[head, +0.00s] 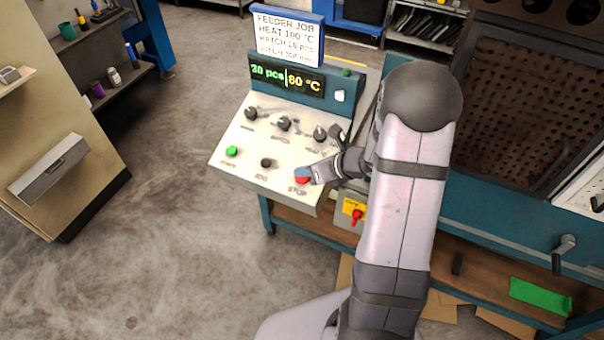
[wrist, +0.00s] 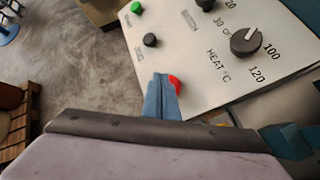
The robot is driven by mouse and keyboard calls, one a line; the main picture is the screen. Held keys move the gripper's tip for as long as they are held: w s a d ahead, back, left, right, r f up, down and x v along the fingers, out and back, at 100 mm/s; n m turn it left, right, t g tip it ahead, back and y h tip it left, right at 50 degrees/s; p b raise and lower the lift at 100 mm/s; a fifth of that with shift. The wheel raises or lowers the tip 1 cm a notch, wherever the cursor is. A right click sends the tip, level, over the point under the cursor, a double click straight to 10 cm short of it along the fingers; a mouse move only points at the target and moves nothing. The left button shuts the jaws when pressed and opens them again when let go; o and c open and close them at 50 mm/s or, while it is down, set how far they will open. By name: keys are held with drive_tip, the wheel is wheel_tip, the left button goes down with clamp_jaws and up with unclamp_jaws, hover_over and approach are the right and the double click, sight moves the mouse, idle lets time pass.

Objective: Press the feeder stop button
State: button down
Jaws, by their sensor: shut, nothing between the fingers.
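The red stop button (head: 302,180) is at the lower right of the sloped control panel (head: 225,165), above the label STOP. My gripper (head: 304,173) is shut and empty, with its tips at the red button in the head view. In the wrist view the blue fingertips (wrist: 160,78) lie beside the red button (wrist: 175,84) and cover part of it. I cannot tell whether the tips touch it or hover just above. The display (head: 287,77) reads 30 pcs and 80 °C.
A green button (head: 232,151) and a black button (head: 266,162) sit left of the red one. Several dark knobs, such as the heat knob (wrist: 246,41), line the panel's upper part. A yellow plate with a red switch (head: 354,212) is below right.

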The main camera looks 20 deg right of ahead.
drive_tip(key=shift+r, duration=0.1)
idle(0.3)
drive_tip(key=r+p, duration=0.2)
drive_tip(key=r, duration=0.1)
drive_tip(key=s+a+r+p, duration=0.1)
drive_tip(key=shift+a+r, duration=0.1)
drive_tip(key=shift+r, duration=0.2)
idle(0.8)
